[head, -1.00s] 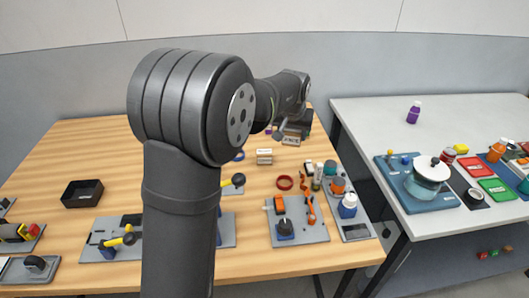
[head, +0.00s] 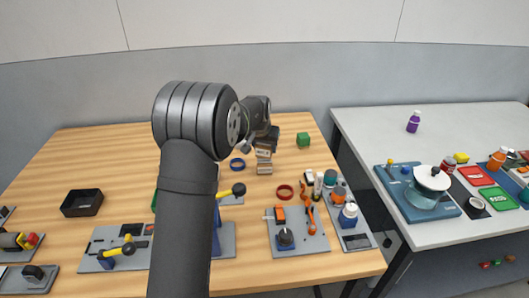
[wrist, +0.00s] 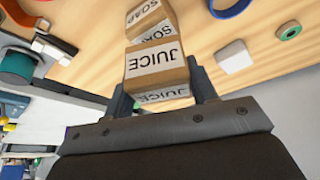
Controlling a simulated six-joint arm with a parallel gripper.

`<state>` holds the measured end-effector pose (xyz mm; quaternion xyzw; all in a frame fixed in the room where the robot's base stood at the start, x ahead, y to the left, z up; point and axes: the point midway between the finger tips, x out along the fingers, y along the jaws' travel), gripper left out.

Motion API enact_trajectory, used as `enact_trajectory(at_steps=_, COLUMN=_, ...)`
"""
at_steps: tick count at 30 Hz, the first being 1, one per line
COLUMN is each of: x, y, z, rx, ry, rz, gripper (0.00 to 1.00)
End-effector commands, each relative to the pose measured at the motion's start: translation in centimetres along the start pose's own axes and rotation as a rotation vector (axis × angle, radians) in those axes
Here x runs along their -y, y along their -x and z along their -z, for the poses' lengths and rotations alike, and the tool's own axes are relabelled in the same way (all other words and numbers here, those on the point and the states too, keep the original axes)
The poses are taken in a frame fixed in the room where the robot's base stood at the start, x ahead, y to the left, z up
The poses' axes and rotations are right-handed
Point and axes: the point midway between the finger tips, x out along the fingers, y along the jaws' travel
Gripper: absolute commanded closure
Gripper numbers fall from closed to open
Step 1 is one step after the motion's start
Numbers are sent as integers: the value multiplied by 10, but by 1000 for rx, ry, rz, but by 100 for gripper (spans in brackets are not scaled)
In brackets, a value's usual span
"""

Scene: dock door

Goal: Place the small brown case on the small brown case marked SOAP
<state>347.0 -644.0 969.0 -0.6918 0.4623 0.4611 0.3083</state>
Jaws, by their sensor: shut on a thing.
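My gripper (wrist: 160,98) is shut on a small brown case marked JUICE (wrist: 157,65), with a white label on two faces. In the head view this held case (head: 263,153) shows below my gripper (head: 264,143). The small brown case marked SOAP (wrist: 151,22) lies just beyond the held case in the wrist view, partly covered by it. In the head view the SOAP case (head: 264,168) sits on the wooden table, just in front of the held one. I cannot tell whether the two cases touch.
A red ring (head: 285,190) and several bottles, one a teal jar (head: 330,178), are nearer. A black tray (head: 82,199) is at the left.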

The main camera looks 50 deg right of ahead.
Motion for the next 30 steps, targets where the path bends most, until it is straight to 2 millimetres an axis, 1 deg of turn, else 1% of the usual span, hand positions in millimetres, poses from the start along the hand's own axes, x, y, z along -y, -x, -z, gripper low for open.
enact_trajectory(at_steps=1, x=0, y=-9, z=-5, rx=5, ry=0, rz=-1, gripper=71)
enact_trajectory(at_steps=4, x=0, y=-21, z=-10, rx=4, ry=0, rz=0, gripper=71)
enact_trajectory(at_steps=16, x=-1, y=-26, z=-11, rx=1, ry=0, rz=0, gripper=71)
enact_trajectory(at_steps=17, x=-1, y=-26, z=-11, rx=1, ry=0, rz=0, gripper=42)
enact_trajectory(at_steps=19, x=-1, y=-26, z=-11, rx=1, ry=0, rz=0, gripper=28)
enact_trajectory(at_steps=20, x=-1, y=-26, z=-11, rx=1, ry=0, rz=0, gripper=26)
enact_trajectory(at_steps=27, x=-1, y=-25, z=-11, rx=1, ry=0, rz=0, gripper=26)
enact_trajectory(at_steps=30, x=-1, y=-21, z=-9, rx=0, ry=0, rz=0, gripper=26)
